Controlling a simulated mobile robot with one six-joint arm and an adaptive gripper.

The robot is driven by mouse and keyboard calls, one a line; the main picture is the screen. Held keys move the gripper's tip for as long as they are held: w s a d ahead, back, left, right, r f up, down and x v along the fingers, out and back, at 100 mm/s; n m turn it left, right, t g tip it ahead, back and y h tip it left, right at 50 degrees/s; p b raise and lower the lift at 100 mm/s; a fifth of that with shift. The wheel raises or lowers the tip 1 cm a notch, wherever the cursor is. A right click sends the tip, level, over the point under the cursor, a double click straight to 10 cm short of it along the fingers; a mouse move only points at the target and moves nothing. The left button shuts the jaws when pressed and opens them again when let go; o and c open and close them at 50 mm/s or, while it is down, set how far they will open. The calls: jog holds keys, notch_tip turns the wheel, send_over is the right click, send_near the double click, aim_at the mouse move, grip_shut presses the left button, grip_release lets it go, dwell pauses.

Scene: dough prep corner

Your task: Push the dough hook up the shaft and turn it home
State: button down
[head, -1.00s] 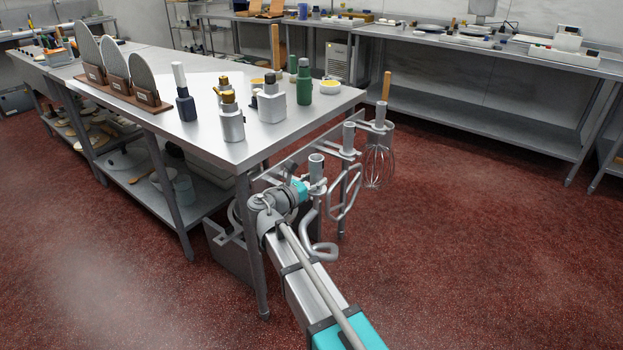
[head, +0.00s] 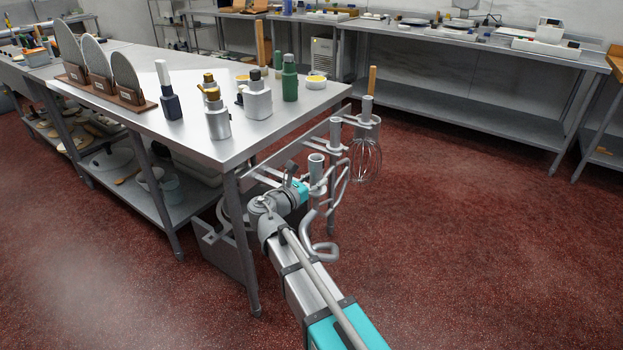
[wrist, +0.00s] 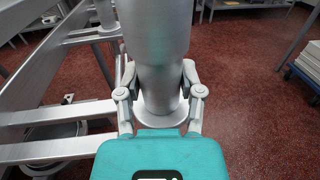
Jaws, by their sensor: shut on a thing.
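The dough hook (head: 323,246) is a grey curled rod with a cylindrical hub, upright at the near end of a rack beside the steel table. My gripper (head: 300,192) is at the hub, on its left side in the head view. In the wrist view my gripper (wrist: 160,98) has a finger on each side of a shiny metal cylinder (wrist: 155,40), the hub, and is shut on it. The cylinder widens to a round flange low between the fingers. I cannot tell whether the hub still touches the rack. No mixer shaft is clearly identifiable.
The flat beater (head: 341,185) and the wire whisk (head: 366,160) hang just behind the hook on the rack (head: 290,152). The steel table (head: 185,140) with bottles stands left, its leg (head: 241,245) close to my arm. The red floor at right is clear.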

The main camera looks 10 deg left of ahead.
jog(key=s+d, duration=0.2)
jog(key=d, duration=0.4)
jog(key=shift+s+r, duration=0.25)
jog(key=shift+r, duration=0.05)
dwell(0.8)
jog(key=shift+d, duration=0.15)
jog(key=shift+r+p, duration=0.15)
jog(key=shift+p, duration=0.2)
notch_tip(320, 180, up, 24)
jog(key=p, duration=2.3)
jog(key=shift+f+p, duration=0.25)
jog(key=shift+p, duration=0.05)
jog(key=shift+r, duration=0.1)
dwell(0.8)
